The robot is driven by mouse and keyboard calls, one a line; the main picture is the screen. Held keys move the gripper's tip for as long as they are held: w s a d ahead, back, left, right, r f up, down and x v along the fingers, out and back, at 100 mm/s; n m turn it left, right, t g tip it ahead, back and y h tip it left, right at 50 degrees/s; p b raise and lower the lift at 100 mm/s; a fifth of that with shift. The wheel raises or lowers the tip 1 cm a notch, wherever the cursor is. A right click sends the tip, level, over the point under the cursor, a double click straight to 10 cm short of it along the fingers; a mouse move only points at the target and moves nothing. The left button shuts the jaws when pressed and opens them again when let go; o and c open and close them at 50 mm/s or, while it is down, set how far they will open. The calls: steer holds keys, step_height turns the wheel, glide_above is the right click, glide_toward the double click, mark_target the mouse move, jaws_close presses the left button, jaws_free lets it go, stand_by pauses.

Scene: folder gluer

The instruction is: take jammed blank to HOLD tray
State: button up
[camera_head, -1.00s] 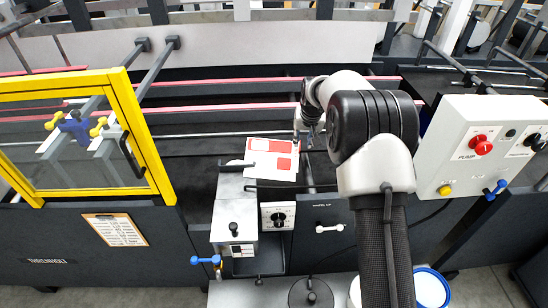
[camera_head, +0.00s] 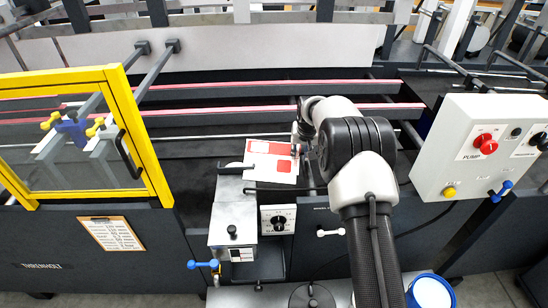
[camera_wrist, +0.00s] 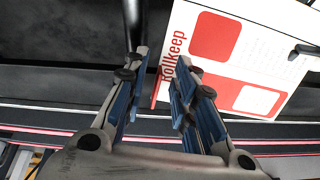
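The blank (camera_head: 271,162) is a flat white card with red panels, lying at the black rail beside the grey glue unit. In the wrist view the card (camera_wrist: 240,62) shows "Rollkeep" lettering near its left edge. My gripper (camera_head: 300,150) is at the card's right edge in the head view. In the wrist view my gripper (camera_wrist: 152,80) is open, its two blue-padded fingers apart. A narrow red strip at the card's edge shows between them; the right finger overlaps the card. I cannot tell whether it touches. No tray marked HOLD is visible.
A yellow-framed guard (camera_head: 150,130) stands at the left. A control box (camera_head: 481,150) with red and yellow knobs stands at the right. A grey glue unit (camera_head: 234,222) and a dial box (camera_head: 278,219) sit in front of the card.

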jaws_close()
stand_by(0.3)
